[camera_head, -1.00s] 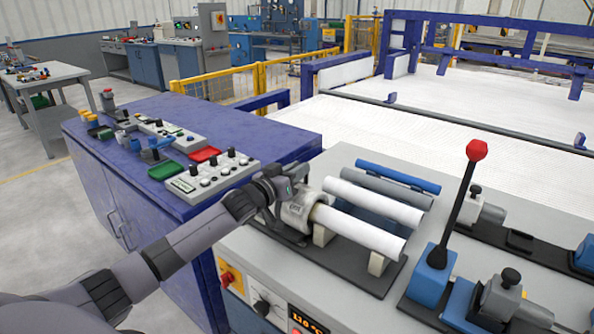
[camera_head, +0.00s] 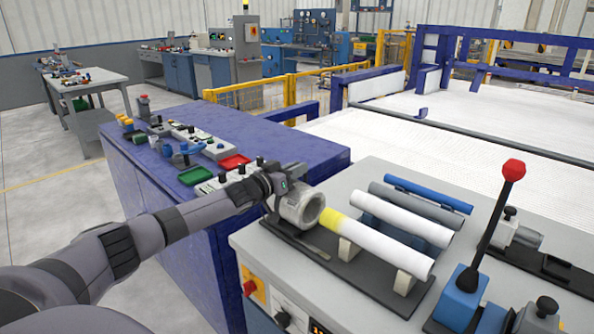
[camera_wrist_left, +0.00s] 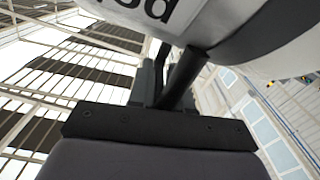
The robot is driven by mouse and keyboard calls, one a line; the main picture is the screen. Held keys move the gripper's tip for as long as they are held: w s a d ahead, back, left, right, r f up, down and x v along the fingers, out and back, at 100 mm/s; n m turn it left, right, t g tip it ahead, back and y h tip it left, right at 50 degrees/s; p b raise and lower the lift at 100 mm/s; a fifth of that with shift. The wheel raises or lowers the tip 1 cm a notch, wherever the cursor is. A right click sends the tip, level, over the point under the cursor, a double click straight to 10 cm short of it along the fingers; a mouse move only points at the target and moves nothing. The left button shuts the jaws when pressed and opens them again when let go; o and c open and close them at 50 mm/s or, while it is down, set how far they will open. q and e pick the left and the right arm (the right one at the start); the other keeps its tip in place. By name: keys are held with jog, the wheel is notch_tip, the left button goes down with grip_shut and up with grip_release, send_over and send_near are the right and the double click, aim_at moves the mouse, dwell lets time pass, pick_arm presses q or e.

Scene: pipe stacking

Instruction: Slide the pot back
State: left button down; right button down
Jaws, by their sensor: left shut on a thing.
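The pot (camera_head: 298,205) is a short, whitish-grey cylinder lying on its side, its round opening towards the pipe. My left gripper (camera_head: 276,188) is shut on it from the left; the fingertips are mostly hidden. In the left wrist view the pot (camera_wrist_left: 240,28) fills the top, with dark lettering on its side, against a dark finger. The front white pipe (camera_head: 375,245) rests on supports, and its yellow end (camera_head: 332,221) shows just right of the pot's opening. I cannot tell the exact gap between them. My right gripper is not in view.
A second white pipe (camera_head: 408,220), a grey pipe (camera_head: 415,204) and a blue pipe (camera_head: 428,193) lie behind. A black lever with a red knob (camera_head: 514,170) stands at the right. The blue cabinet (camera_head: 290,146) with trays and controls is left of the bench.

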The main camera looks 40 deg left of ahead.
pick_arm(q)
jog(key=c, duration=1.1)
grip_release()
jog(key=shift+a+r, duration=0.15)
jog(key=shift+a, duration=0.1)
jog(key=shift+c, duration=0.2)
jog(key=shift+d, duration=0.1)
jog(key=shift+s+f, duration=0.2)
jog(key=shift+s, duration=0.3)
jog(key=shift+s+a, duration=0.2)
jog(key=shift+s, duration=1.35)
jog(key=shift+s+a+r, duration=0.1)
jog(key=shift+s+r, duration=0.05)
jog(key=shift+s, duration=1.35)
